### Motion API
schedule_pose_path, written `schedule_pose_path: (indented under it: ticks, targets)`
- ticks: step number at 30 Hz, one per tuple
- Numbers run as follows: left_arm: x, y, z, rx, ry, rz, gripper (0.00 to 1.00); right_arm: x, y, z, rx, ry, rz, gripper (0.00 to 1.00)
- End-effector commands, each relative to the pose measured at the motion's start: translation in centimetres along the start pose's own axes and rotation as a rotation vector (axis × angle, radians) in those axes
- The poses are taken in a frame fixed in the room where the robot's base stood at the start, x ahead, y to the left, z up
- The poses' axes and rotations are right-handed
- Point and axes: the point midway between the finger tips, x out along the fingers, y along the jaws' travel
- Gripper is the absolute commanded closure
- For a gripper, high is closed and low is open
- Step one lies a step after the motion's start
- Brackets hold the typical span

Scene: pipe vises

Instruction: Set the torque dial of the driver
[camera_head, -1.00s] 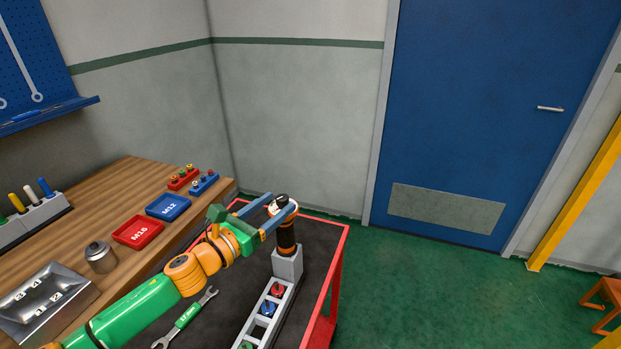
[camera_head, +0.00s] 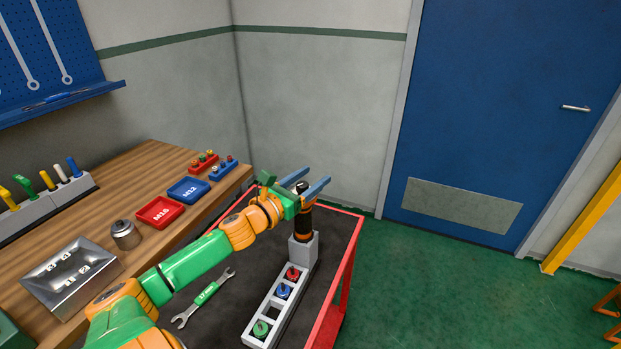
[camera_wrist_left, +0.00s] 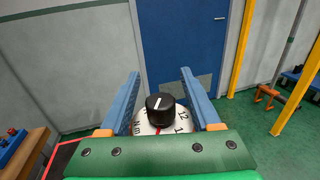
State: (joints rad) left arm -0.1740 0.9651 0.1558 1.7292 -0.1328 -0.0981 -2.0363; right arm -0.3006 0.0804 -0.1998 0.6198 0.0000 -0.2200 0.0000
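The driver (camera_head: 304,224) stands upright in a grey holder on the cart, with a black and orange body. In the left wrist view its black dial knob (camera_wrist_left: 160,107) has a white pointer line and sits on a white numbered face (camera_wrist_left: 178,121) with a red mark. My left gripper (camera_head: 318,178) is at the driver's top. Its two blue fingers (camera_wrist_left: 160,76) are spread wide on either side of the knob, with gaps between, and hold nothing. Part of the dial face is hidden by the gripper's green body. My right gripper is in neither view.
The red-edged cart (camera_head: 352,262) also carries a grey rack (camera_head: 253,328) with red, blue and green pieces, and a green-handled wrench (camera_head: 204,296). The wooden bench (camera_head: 142,172) on the left holds the red M16 tray (camera_head: 161,212), the blue M12 tray (camera_head: 188,190) and a metal box (camera_head: 70,278).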

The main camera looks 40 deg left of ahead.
Motion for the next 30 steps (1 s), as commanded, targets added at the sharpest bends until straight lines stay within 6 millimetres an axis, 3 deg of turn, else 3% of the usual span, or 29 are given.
schedule_pose_path:
  ticks: [1, 6, 7, 19, 30]
  targets:
    - [0.0, 0.0, 0.0, 0.000, 0.000, 0.000, 0.51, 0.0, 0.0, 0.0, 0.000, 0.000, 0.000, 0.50]
    - [0.0, 0.0, 0.0, 0.000, 0.000, 0.000, 0.97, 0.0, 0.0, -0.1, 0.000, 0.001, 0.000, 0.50]
    - [0.0, 0.0, 0.0, 0.000, 0.000, 0.000, 1.00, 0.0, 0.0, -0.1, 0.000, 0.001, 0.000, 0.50]
    - [0.0, 0.1, 0.1, -0.002, -0.001, 0.064, 1.00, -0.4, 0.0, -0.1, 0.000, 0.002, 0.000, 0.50]
    - [-0.2, 0.9, 0.3, -0.006, -0.002, 0.361, 1.00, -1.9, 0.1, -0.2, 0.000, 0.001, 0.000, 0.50]
